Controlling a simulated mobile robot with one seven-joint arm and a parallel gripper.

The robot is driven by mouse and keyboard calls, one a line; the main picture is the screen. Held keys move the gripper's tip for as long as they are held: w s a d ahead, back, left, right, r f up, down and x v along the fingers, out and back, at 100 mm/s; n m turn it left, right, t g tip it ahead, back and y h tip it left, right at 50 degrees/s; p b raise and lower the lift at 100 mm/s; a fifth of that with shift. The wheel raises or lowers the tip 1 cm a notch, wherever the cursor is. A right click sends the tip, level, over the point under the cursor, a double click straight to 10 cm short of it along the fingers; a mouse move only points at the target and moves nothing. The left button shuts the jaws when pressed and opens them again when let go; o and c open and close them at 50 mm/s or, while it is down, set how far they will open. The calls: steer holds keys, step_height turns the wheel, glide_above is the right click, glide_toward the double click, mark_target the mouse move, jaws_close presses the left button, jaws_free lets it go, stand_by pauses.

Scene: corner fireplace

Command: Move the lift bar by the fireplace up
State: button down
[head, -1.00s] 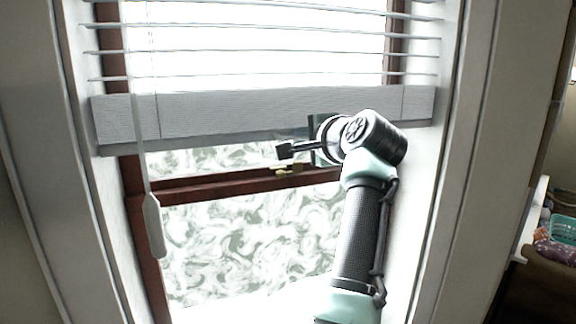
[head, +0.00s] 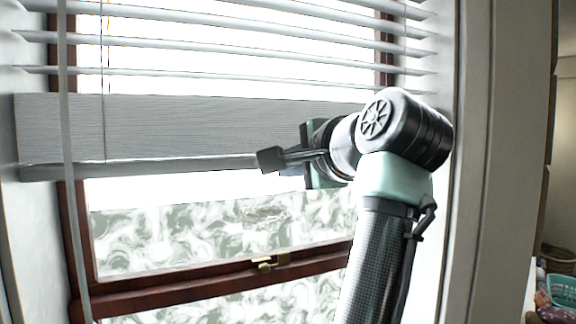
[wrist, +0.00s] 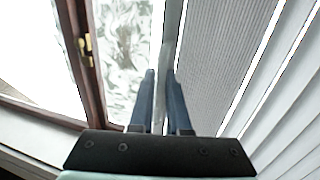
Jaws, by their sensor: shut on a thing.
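The lift bar (head: 150,165) is the pale grey rail along the bottom edge of the window blind. It runs roughly level across the window in the head view. In the wrist view the bar (wrist: 168,45) passes between my two dark fingers. My gripper (head: 270,158) is at the bar, right of its middle, with its fingers closed on it. The wrist view shows the gripper (wrist: 161,75) with a finger on each side of the bar. My arm hides the bar's right end in the head view.
White blind slats (head: 240,35) hang above the grey pleated band (head: 200,125). A brown window crossbar (head: 200,287) with a brass latch (head: 266,265) lies below the bar. White window reveals stand on both sides. A teal basket (head: 562,290) is far right.

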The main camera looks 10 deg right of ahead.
steer(key=c, duration=1.2)
jaws_free()
steer(key=shift+r, duration=0.5)
steer(key=shift+c, duration=0.2)
steer(key=o, duration=0.3)
steer(key=shift+f, duration=0.15)
steer(key=shift+o, duration=0.2)
steer(key=shift+s, duration=0.1)
steer(key=b+v, duration=0.7)
steer(key=v, duration=0.6)
steer(key=shift+f, duration=0.1)
